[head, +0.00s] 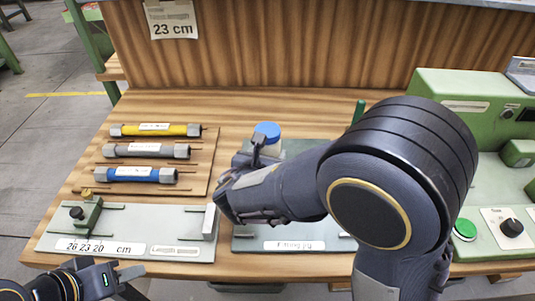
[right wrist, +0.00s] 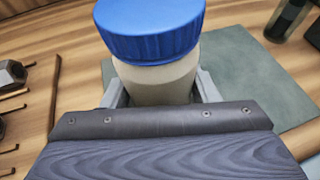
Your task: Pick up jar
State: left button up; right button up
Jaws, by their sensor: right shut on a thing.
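The jar has a blue ribbed lid and a pale, cream-coloured body. It stands out large in the right wrist view (right wrist: 155,75), and its blue lid shows near the middle of the head view (head: 267,130). My right gripper (right wrist: 160,98) is shut on the jar's body, one finger on each side, below the lid. The jar's lower part is hidden, so I cannot tell whether its base touches the surface below. My left gripper (head: 128,280) is at the bottom left of the head view, away from the jar; its finger opening is unclear.
Yellow (head: 155,130), grey (head: 147,150) and blue (head: 140,174) capped cylinders lie on a wooden board at left. A length gauge plate (head: 180,220) lies in front of them. A green machine (head: 460,95) stands at right. A grey-green mat (right wrist: 245,80) lies beside the jar.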

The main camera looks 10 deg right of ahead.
notch_tip(320, 180, up, 3)
jog(key=shift+r+p, duration=0.1)
jog(key=shift+p, duration=0.3)
jog(key=s+r, duration=0.1)
jog(key=s+r+p, duration=0.1)
jog(key=s+r, duration=0.1)
jog(key=s+a+r, duration=0.1)
jog(key=r, duration=0.1)
jog(key=shift+s+p, duration=0.25)
jog(key=shift+p, duration=0.05)
jog(key=p, duration=0.1)
send_near(270, 140)
jog(key=shift+s+d+r, duration=0.25)
jog(key=shift+s+d, duration=0.2)
jog(key=shift+s, duration=0.25)
jog(key=shift+s+d+r, duration=0.25)
jog(key=shift+s+d, duration=0.15)
jog(key=shift+s, duration=0.3)
jog(key=o, duration=0.5)
jog(key=c, duration=0.8)
